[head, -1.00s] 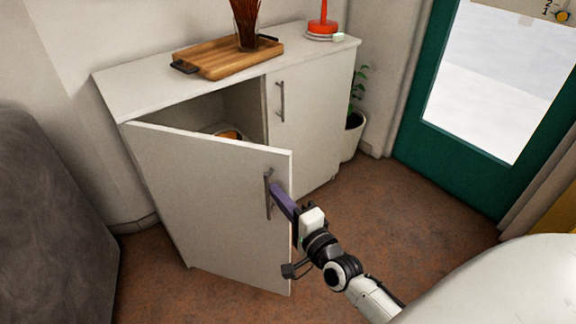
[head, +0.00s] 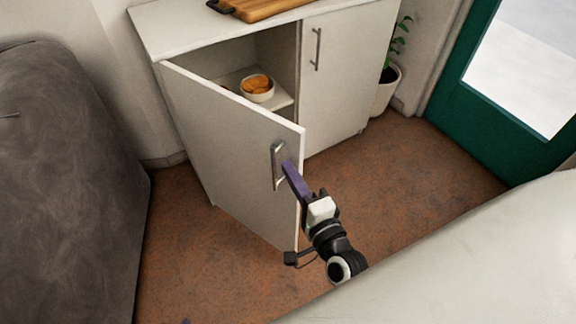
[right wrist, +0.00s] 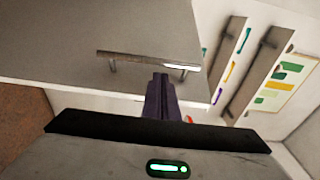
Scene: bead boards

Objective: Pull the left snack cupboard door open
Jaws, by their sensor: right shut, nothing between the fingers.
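The left snack cupboard door (head: 225,150) stands partly open, swung out toward me, with the inside showing behind it. Its metal bar handle (head: 278,166) is near the door's free edge; in the right wrist view the handle (right wrist: 140,61) lies just beyond the fingers. My right gripper (head: 287,168) is shut and empty, its purple fingers at the handle, near the free edge.
Inside the cupboard a white bowl of orange snacks (head: 257,88) sits on a shelf (head: 282,101). The right door (head: 345,80) is closed. A wooden board (head: 265,8) lies on top. A potted plant (head: 385,90) stands at right, a dark grey piece (head: 65,190) at left. Brown floor (head: 410,185) is clear between.

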